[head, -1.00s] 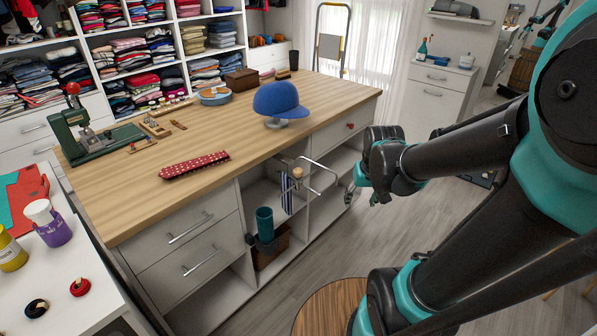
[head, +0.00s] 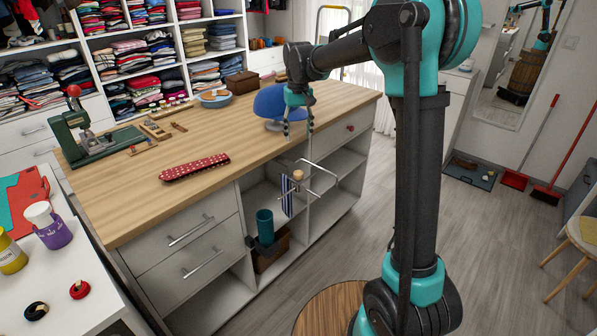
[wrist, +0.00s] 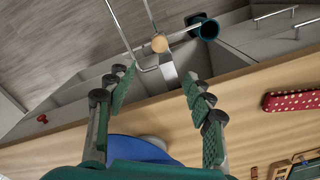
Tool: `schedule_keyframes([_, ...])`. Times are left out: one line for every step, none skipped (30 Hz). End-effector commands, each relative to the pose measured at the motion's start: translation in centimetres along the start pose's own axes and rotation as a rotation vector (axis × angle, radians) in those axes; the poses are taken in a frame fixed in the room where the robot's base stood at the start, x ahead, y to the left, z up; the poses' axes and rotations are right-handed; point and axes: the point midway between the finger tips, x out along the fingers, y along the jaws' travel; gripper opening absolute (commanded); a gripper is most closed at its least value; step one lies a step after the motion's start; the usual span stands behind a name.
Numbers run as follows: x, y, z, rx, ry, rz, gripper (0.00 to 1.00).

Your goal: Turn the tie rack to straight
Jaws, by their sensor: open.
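The tie rack (head: 298,175) is a thin metal frame with a round wooden knob, on the open side of the wooden-topped counter. Its rods stick out at an angle from the shelf front, and a striped tie (head: 287,197) hangs at it. In the wrist view the knob (wrist: 160,44) and two long rods show ahead of the fingertips. My gripper (head: 299,132) is open, pointing down above the counter's edge, over the rack. In the wrist view the gripper (wrist: 160,82) has empty space between its fingers, and the rack stands beyond them, apart.
A blue cap (head: 271,103) on a stand is close behind my gripper. A red dotted case (head: 195,166) lies on the counter (head: 120,205). A teal cylinder (head: 265,225) and a brown basket (head: 272,251) are in the cubbies below.

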Motion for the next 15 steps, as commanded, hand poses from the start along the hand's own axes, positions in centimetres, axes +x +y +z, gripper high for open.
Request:
schedule_keyframes([0.8, 0.0, 0.0, 0.000, 0.000, 0.000, 0.53])
schedule_keyframes([1.3, 0.0, 0.0, 0.000, 0.000, 0.000, 0.53])
schedule_keyframes([2.1, 0.0, 0.0, 0.000, 0.001, 0.000, 0.53])
schedule_keyframes([2.7, 0.0, 0.0, 0.000, 0.001, 0.000, 0.53])
schedule_keyframes([3.2, 0.0, 0.0, 0.001, 0.001, 0.000, 0.53])
schedule_keyframes([4.1, 0.0, 0.0, 0.001, 0.001, 0.000, 0.53])
schedule_keyframes([4.7, 0.1, 0.0, 0.001, 0.001, 0.000, 0.53])
schedule_keyframes([5.3, 0.1, 0.0, 0.001, 0.001, 0.000, 0.53])
schedule_keyframes([6.1, 0.1, 0.0, 0.001, 0.001, 0.000, 0.53])
schedule_keyframes([6.7, 0.1, 0.0, 0.001, 0.001, 0.000, 0.53])
schedule_keyframes([7.2, 0.1, 0.0, 0.001, 0.001, 0.000, 0.53])
schedule_keyframes([8.1, 0.1, 0.0, 0.001, 0.001, 0.000, 0.53])
schedule_keyframes([8.6, 0.1, 0.0, 0.001, 0.001, 0.000, 0.53])
schedule_keyframes([9.2, 0.1, 0.0, 0.001, 0.001, 0.000, 0.53])
schedule_keyframes([10.0, 0.1, 0.0, 0.001, 0.001, 0.000, 0.53])
